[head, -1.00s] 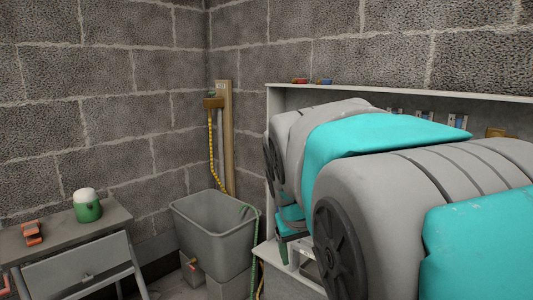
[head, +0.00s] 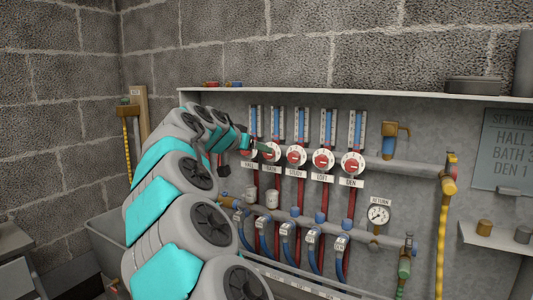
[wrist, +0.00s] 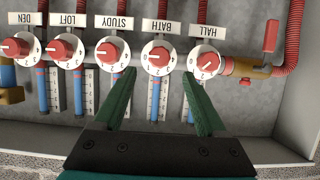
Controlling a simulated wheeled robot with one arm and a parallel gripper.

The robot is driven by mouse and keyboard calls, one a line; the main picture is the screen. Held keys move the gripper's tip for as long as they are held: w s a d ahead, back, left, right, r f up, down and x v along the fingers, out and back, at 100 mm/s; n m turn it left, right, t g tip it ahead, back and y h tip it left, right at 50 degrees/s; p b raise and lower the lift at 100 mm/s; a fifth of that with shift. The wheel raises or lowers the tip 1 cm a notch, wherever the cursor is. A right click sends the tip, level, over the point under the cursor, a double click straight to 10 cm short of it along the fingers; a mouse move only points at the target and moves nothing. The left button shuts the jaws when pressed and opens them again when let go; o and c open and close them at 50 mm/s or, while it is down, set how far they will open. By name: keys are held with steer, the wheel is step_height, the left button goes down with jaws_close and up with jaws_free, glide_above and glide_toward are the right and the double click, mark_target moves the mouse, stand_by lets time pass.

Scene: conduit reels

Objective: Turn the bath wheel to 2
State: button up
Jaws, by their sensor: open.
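The bath wheel is a red knob on a white numbered dial (wrist: 158,57), above its BATH label in the head view; the wrist view shows the label upside down. Its digits are too small to read a setting surely. My gripper (wrist: 158,74) is open and empty, its green fingers to either side of the bath dial's near edge in the wrist view. I cannot tell whether they touch it. In the head view my gripper (head: 261,147) is at the panel, partly hiding the hall and bath wheels.
The hall wheel (wrist: 206,61) and study wheel (wrist: 111,53) flank the bath wheel closely. Loft (head: 323,161) and den (head: 352,163) wheels follow to the right. Glass tubes stand above the wheels, red pipes run below. A sign (head: 508,150) at right lists settings, partly cut off.

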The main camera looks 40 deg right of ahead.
steer(key=x, duration=0.6)
steer(key=shift+d+f, duration=0.15)
steer(key=shift+d, duration=0.2)
jaws_close()
stand_by(0.3)
